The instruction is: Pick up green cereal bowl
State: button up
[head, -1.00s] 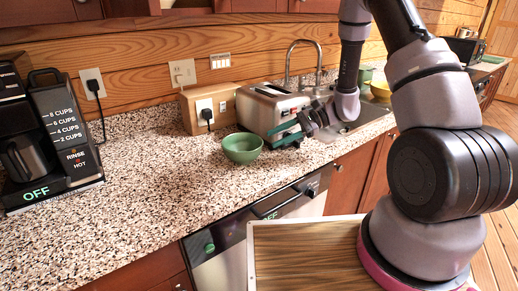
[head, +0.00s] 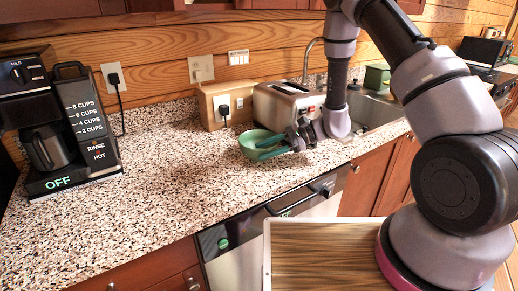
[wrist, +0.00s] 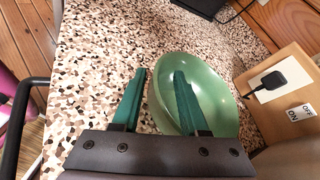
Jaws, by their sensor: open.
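The green cereal bowl (head: 252,150) stands upright on the speckled counter, in front of the toaster. My gripper (head: 268,147) comes in from the right, its green fingers at the bowl's right side and partly covering it. In the wrist view, the bowl (wrist: 222,98) appears empty, and my gripper (wrist: 158,95) is open. One finger overlaps the bowl's inside and the other is outside its near rim, so the rim lies between them. I cannot tell whether a finger touches the bowl.
A toaster (head: 285,103) and a wooden outlet box (head: 213,108) stand behind the bowl. A coffee maker (head: 52,130) is at the left, and a sink (head: 375,108) at the right. The counter (head: 150,200) left of the bowl is clear.

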jog(key=shift+a, duration=0.1)
grip_shut()
jog(key=shift+f, duration=0.1)
dwell(1.3)
